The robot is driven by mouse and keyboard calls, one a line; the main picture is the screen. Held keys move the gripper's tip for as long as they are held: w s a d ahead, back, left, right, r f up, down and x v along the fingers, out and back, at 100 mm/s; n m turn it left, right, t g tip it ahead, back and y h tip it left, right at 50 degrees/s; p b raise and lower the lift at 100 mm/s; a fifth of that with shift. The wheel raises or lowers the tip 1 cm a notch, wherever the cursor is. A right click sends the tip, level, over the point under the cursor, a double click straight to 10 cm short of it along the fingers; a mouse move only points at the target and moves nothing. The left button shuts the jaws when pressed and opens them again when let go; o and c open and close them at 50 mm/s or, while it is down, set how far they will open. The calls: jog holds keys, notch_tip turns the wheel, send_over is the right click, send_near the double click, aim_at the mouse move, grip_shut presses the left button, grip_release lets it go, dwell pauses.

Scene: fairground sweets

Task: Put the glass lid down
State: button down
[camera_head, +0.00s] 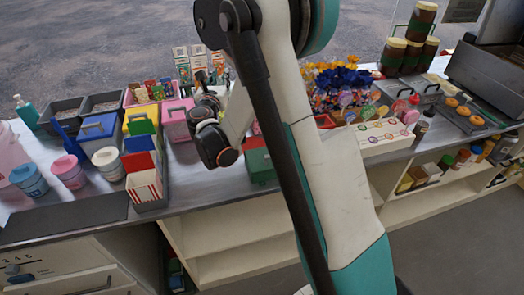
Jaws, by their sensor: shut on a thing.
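My gripper (204,88) is a small dark shape beyond my wrist, left of the middle of the camera_head view, over the back part of the counter. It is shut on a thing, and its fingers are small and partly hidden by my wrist. The glass lid cannot be made out clearly; it is see-through and small at this distance. Whether the lid touches anything below it cannot be told. A pink box (176,124) stands just left of my wrist, and a green box (259,166) stands to its right.
The counter (190,198) is crowded. Left are coloured bins, tubs (69,171) and a striped box (145,186). Right are blue flowers (343,77), lollipops on a white box (385,136), jars (393,52) and a griddle (468,113). A dark mat (65,217) at front left is bare.

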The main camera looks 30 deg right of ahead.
jog(key=s+d+f+m+g+h+b, duration=0.1)
jog(key=s+d+m+g+h+b, duration=0.1)
jog(key=s+d+m+g+h, duration=0.8)
jog(key=a+f+y+b, duration=0.1)
jog(key=f+b, duration=0.1)
jog(key=f, duration=0.4)
jog(key=w+a+f+g+y+b, duration=0.1)
jog(key=f+b, duration=0.2)
jog(key=f, duration=0.4)
jog(key=w+a+f+g+b, duration=0.1)
jog(key=f+b, duration=0.1)
jog(key=f, duration=0.4)
jog(key=shift+a+f+n+y, duration=0.15)
jog(key=shift+f+n+y, duration=0.15)
jog(key=shift+f+y, duration=0.1)
jog(key=shift+f, duration=0.55)
jog(key=c, duration=1.4)
grip_release()
jog(key=shift+o, duration=0.2)
